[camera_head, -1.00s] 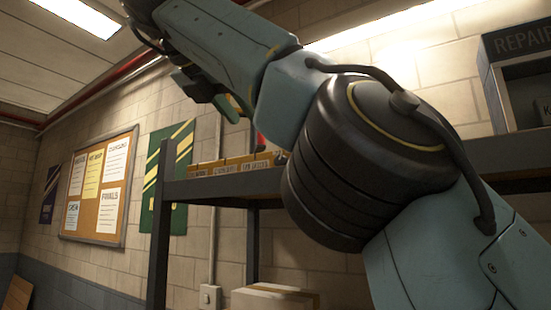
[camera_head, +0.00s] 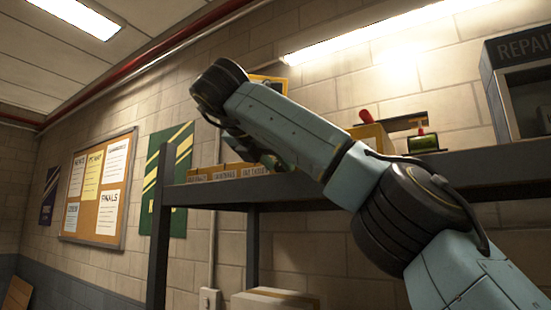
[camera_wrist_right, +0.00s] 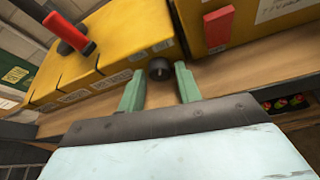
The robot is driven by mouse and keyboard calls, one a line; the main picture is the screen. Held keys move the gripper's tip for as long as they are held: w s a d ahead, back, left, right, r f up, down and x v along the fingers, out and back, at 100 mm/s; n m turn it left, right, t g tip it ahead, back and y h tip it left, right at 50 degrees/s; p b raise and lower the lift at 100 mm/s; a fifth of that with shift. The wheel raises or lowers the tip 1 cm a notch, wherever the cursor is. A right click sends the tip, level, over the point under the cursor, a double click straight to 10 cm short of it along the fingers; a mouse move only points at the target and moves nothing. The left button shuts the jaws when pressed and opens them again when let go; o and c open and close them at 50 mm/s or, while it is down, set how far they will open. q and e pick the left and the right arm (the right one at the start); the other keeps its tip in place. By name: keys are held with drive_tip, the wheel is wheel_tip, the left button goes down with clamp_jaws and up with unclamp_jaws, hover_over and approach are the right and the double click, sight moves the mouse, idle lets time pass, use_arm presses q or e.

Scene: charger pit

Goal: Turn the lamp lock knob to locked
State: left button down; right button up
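A small dark round knob (camera_wrist_right: 159,69) with a pale mark on its face shows in the right wrist view, by the edge of a yellow case. I take it for the lamp lock knob; no lettering that I can read names it. My right gripper (camera_wrist_right: 160,80) is open, its two green fingers on either side of the knob with a visible gap at each. In the head view the right gripper (camera_head: 262,150) is small and partly hidden by my arm, above the shelf boxes; the knob cannot be made out there. My left gripper is out of view.
Yellow labelled boxes (camera_head: 228,172) stand on the dark shelf (camera_head: 300,190). Farther right are a red-topped yellow box (camera_head: 374,133) and a green cylinder (camera_head: 423,144). In the wrist view, a red handle (camera_wrist_right: 72,36) and a red block (camera_wrist_right: 218,26) are near the fingers.

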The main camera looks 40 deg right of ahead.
drive_tip(key=c, duration=0.7)
drive_tip(key=shift+a+r+n+g, duration=0.15)
drive_tip(key=shift+n+g, duration=0.25)
drive_tip(key=shift+n, duration=0.3)
drive_tip(key=shift+w+n+g+h+p, duration=0.1)
drive_tip(key=shift+n+g+h+p, duration=0.2)
drive_tip(key=shift+n+g+p, duration=0.35)
drive_tip(key=o, duration=0.7)
